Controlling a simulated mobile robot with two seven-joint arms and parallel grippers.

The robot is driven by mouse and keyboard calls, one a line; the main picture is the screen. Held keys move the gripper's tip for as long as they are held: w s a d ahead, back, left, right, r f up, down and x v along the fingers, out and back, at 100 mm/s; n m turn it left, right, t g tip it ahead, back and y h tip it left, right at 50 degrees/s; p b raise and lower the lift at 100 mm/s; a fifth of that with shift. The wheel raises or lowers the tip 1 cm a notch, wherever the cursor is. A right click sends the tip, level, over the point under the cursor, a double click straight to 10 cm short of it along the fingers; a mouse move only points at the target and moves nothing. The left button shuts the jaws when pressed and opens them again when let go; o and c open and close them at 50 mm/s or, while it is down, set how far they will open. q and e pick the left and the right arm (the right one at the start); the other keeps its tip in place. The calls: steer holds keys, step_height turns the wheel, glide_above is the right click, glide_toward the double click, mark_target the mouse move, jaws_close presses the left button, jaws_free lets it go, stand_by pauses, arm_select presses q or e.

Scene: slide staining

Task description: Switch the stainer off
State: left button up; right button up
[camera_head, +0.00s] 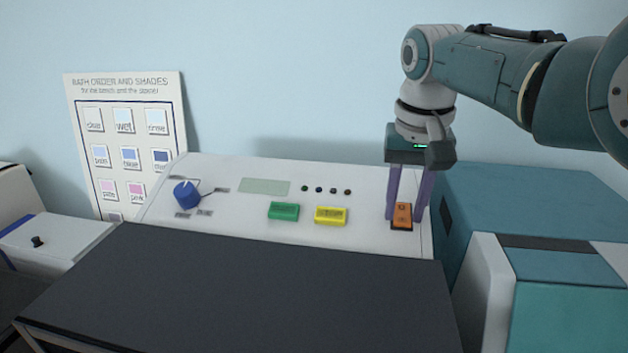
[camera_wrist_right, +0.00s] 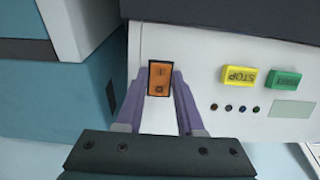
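The stainer's sloping white panel (camera_head: 235,220) carries an orange rocker switch (camera_head: 402,215) in a dark frame at its right end. The switch also shows in the right wrist view (camera_wrist_right: 159,78). My right gripper (camera_head: 405,216) points down at the switch. Its two purple fingers stand apart, one on each side of the switch, with nothing seen held between them. In the right wrist view the fingertips (camera_wrist_right: 160,75) lie close beside the switch's edges; I cannot tell whether they touch it. My left gripper is not in view.
A green button (camera_head: 284,211), a yellow STOP button (camera_head: 331,215) and a blue knob (camera_head: 187,194) sit left of the switch. A dark lid (camera_head: 240,290) lies in front. A teal machine (camera_head: 530,210) stands close at right. A chart (camera_head: 125,85) stands behind.

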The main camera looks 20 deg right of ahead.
steer(key=o, duration=0.4)
steer(key=shift+c, duration=0.2)
steer(key=shift+r, duration=0.1)
steer(key=shift+r, duration=0.3)
step_height(320, 180, up, 9)
steer(key=s+b, duration=0.1)
steer(key=b, duration=0.1)
steer(key=shift+a, duration=0.35)
